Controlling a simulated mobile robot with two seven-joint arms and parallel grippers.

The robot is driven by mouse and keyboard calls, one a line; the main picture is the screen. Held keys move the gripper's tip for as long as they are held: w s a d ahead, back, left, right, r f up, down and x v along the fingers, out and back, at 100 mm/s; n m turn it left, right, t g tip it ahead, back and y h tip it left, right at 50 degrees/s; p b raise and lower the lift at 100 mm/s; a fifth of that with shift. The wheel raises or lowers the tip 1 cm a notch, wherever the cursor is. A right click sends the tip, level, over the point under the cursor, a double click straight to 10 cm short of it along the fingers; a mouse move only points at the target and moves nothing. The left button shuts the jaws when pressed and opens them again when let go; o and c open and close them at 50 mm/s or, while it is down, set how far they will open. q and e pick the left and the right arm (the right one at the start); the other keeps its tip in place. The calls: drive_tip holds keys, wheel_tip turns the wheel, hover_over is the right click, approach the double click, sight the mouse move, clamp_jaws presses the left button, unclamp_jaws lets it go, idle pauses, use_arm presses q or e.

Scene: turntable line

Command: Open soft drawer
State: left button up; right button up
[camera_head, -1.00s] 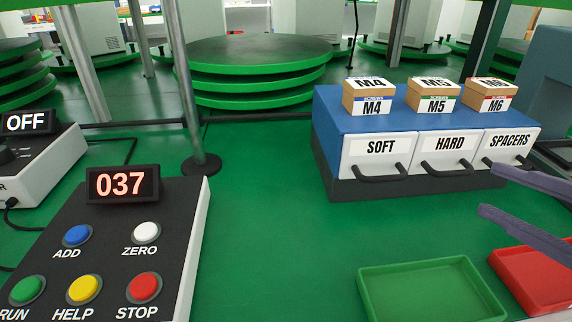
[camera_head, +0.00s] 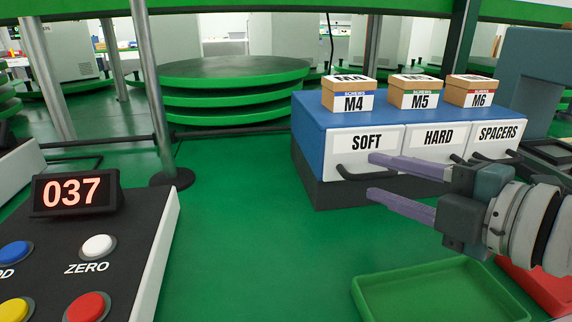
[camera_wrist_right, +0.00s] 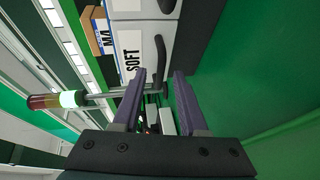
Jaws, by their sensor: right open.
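The soft drawer (camera_head: 363,148) is the leftmost white front, labelled SOFT, in the blue drawer unit (camera_head: 310,117). It looks shut. Its dark handle (camera_head: 362,173) runs along the lower front. My right gripper (camera_head: 370,177) comes in from the right with its purple fingers apart and empty, tips near the soft handle in the picture. In the right wrist view, my right gripper (camera_wrist_right: 160,75) is open, with the soft drawer (camera_wrist_right: 133,60) and its handle (camera_wrist_right: 161,55) ahead of the fingertips. Contact with the handle does not show. My left gripper is not in view.
The hard drawer (camera_head: 428,139) and spacers drawer (camera_head: 498,133) sit to the right. Boxes M4 (camera_head: 352,102), M5 and M6 stand on top. A green tray (camera_head: 440,295) and a red tray (camera_head: 535,288) lie in front. A button console (camera_head: 150,240) is at left.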

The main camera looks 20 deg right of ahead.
drive_tip(key=shift+w+f, duration=0.1)
drive_tip(key=shift+w, duration=0.35)
drive_tip(key=shift+a, duration=0.1)
clamp_jaws()
idle(1.1)
